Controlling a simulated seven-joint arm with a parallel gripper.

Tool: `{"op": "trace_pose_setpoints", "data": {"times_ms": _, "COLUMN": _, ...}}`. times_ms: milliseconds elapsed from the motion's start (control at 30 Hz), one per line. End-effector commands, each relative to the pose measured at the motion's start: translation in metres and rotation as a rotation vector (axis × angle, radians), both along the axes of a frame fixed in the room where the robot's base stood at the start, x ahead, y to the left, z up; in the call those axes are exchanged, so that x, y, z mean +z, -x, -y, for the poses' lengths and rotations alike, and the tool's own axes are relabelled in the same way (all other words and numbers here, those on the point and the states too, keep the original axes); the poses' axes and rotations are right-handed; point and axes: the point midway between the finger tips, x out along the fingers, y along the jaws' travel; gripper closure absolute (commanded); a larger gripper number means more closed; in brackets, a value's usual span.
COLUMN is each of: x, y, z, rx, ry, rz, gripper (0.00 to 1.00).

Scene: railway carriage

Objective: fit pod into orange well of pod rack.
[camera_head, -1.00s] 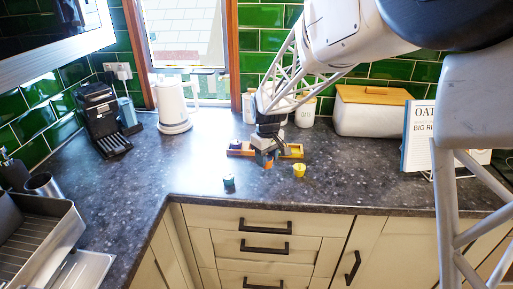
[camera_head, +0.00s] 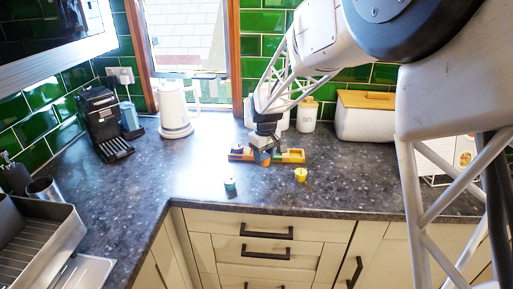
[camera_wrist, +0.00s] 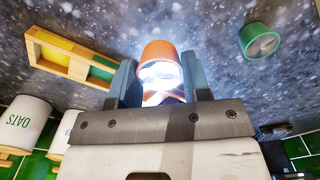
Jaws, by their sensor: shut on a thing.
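My gripper (camera_wrist: 158,82) is shut on an orange pod (camera_wrist: 158,50), which sits between the two blue-grey fingers. In the head view the gripper (camera_head: 264,148) and the orange pod (camera_head: 263,158) are at the middle of the pod rack (camera_head: 291,157), hiding part of it. I cannot tell whether the pod is above the rack or in front of it. In the wrist view the rack (camera_wrist: 48,65) lies to the left, showing a yellow and a green well. The orange well is not clearly seen. In the head view the rack's left end holds something dark blue.
A teal-green pod (camera_head: 230,186) and a yellow pod (camera_head: 300,175) stand on the worktop before the rack. The teal-green pod also shows in the wrist view (camera_wrist: 258,40). White canisters (camera_head: 307,114) and a bread bin (camera_head: 365,116) stand behind.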

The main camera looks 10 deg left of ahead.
Motion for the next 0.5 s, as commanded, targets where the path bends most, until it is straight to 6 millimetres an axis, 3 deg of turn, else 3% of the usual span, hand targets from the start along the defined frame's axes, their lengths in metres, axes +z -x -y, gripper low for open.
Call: {"op": "trace_pose_setpoints", "data": {"times_ms": 500, "x": -0.007, "y": -0.067, "z": -0.021, "rx": 0.000, "ry": 0.000, "rz": 0.000, "gripper": 0.82}}
